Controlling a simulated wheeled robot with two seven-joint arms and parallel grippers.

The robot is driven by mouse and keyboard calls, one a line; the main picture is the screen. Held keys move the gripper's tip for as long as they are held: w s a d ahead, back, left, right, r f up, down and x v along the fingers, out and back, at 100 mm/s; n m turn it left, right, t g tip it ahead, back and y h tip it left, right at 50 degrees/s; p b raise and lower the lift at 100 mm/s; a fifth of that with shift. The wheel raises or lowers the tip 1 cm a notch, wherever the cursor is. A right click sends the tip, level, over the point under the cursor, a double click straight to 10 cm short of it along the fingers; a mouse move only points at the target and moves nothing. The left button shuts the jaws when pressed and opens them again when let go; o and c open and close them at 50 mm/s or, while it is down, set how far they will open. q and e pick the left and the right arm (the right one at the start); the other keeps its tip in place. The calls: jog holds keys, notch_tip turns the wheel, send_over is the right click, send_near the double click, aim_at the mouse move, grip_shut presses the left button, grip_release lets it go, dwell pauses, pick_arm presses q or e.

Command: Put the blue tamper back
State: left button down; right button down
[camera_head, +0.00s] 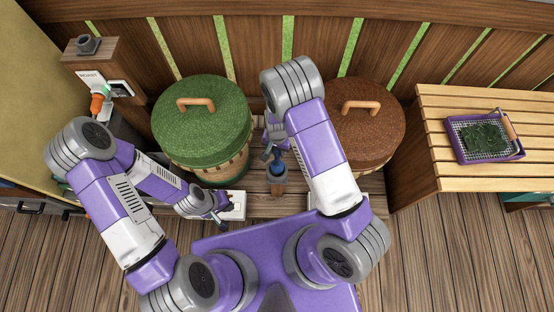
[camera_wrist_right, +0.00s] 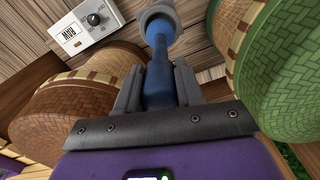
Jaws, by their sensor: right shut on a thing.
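The blue tamper (camera_head: 277,167) is in the middle of the head view, between the two lidded baskets. In the right wrist view the tamper (camera_wrist_right: 157,75) stands between my right gripper's fingers (camera_wrist_right: 158,88), which are shut on it. I cannot tell whether this is the tamper's base or a separate holder. My right gripper (camera_head: 271,152) is partly hidden by its arm. My left gripper (camera_head: 222,207) is beside a white box (camera_head: 238,199), and its jaws are too small to read.
A green-lidded basket (camera_head: 200,112) stands left of the tamper and a brown-lidded basket (camera_head: 362,122) right. A white dial box (camera_wrist_right: 85,25) shows in the right wrist view. A roaster panel (camera_head: 90,78) is at left; a purple tray (camera_head: 462,155) lies on the slatted bench (camera_head: 440,105).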

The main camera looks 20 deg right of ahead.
jog(key=b, duration=0.1)
send_over(277, 165)
jog(key=shift+w+d+f, duration=0.1)
jog(key=shift+w+f, duration=0.1)
jog(key=shift+f, duration=1.2)
jog(key=shift+w+f, duration=0.2)
jog(key=shift+f, duration=1.2)
jog(key=shift+f+b, duration=0.25)
jog(key=shift+b, duration=0.15)
jog(key=c, duration=0.7)
grip_release()
jog(key=r+p, duration=0.1)
jog(key=r, duration=0.3)
jog(key=r+p, duration=0.2)
jog(key=r, duration=0.1)
jog(key=shift+s+d+r, duration=0.2)
jog(key=shift+r, duration=0.15)
